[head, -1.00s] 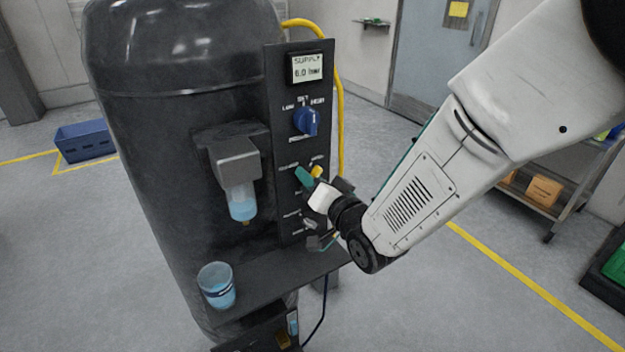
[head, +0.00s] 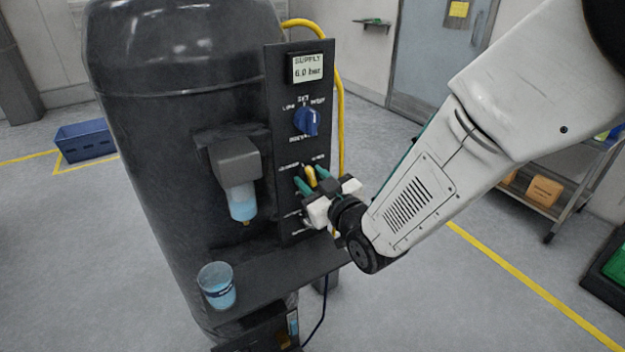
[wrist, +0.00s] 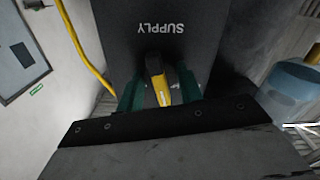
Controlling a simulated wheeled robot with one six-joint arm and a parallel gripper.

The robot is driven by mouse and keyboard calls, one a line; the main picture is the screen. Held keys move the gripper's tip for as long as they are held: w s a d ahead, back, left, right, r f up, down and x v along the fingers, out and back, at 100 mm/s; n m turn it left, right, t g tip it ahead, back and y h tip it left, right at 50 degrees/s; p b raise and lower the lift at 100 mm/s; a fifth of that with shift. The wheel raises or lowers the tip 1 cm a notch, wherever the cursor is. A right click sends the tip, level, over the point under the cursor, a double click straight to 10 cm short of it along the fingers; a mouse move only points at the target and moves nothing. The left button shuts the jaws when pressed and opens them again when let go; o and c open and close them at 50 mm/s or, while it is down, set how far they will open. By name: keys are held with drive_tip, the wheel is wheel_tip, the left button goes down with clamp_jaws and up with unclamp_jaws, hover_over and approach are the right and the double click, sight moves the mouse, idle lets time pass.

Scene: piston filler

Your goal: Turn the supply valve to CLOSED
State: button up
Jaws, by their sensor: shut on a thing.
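The supply valve's yellow lever (head: 310,176) is on the dark control panel (head: 286,140), below the blue knob. It points up and slightly left, between two small labels that are too blurred to read surely. My gripper (head: 311,184) is shut on the lever, with green fingers on both sides of it. In the wrist view the yellow lever (wrist: 160,90) lies between the green fingers, below the upside-down word SUPPLY. The valve's base is partly hidden by my gripper.
A display (head: 307,68) reads 6.0 bar above the blue knob (head: 306,121). A nozzle unit (head: 236,160) and a cup of blue liquid (head: 216,287) are to the left. A shelf (head: 265,280) juts out below my gripper. A yellow hose (head: 340,95) runs behind the panel.

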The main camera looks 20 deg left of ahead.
drive_tip(key=n, duration=0.6)
drive_tip(key=shift+n, duration=0.3)
idle(0.4)
drive_tip(key=o, duration=1)
drive_tip(key=v, duration=0.8)
drive_tip(key=shift+a, duration=0.1)
